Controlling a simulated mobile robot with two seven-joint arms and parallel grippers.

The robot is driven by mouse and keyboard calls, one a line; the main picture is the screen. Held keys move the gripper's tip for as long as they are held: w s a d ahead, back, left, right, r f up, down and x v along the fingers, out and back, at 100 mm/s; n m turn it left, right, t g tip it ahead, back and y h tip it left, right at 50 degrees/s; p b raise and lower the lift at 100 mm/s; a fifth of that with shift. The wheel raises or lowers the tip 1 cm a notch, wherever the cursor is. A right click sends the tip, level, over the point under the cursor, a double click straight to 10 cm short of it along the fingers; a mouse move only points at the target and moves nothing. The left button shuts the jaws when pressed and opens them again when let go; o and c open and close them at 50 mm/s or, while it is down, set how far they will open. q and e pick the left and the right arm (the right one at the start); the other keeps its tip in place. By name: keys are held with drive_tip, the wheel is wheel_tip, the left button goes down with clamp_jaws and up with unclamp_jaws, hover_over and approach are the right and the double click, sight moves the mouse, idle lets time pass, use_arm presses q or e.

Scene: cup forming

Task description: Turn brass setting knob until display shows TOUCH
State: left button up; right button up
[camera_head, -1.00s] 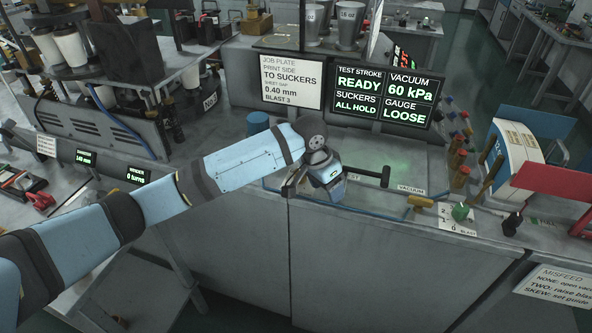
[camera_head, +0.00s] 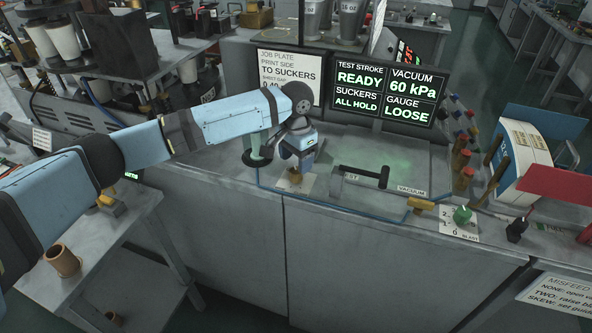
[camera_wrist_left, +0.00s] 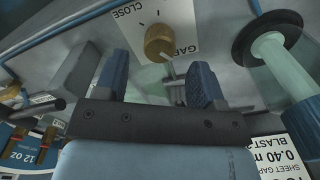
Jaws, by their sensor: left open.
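The brass setting knob (camera_wrist_left: 160,43) sits on a white label reading GAP and CLOSE in the left wrist view. In the head view the knob (camera_head: 295,177) shows small, just below my left gripper (camera_head: 298,163). In the left wrist view my left gripper (camera_wrist_left: 160,62) is open, its two blue-grey fingers apart on either side of the knob's line. The knob appears just beyond the fingertips; I cannot tell whether they touch it. The display (camera_head: 387,94) reads READY, ALL HOLD, 60 kPa and GAUGE LOOSE. My right gripper is not in view.
A black-handled lever (camera_head: 362,177) stands right of the knob. A green post with a dark disc (camera_head: 257,155) stands close on the left. A yellow valve handle (camera_head: 421,205) and green knob (camera_head: 462,214) are farther right. The job plate (camera_head: 289,75) stands behind.

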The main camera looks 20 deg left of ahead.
sight(296, 170)
use_arm(q)
drive_tip(key=shift+f, duration=2.25)
drive_tip(key=shift+c, duration=0.2)
drive_tip(key=shift+r, duration=0.1)
drive_tip(key=c, duration=0.9)
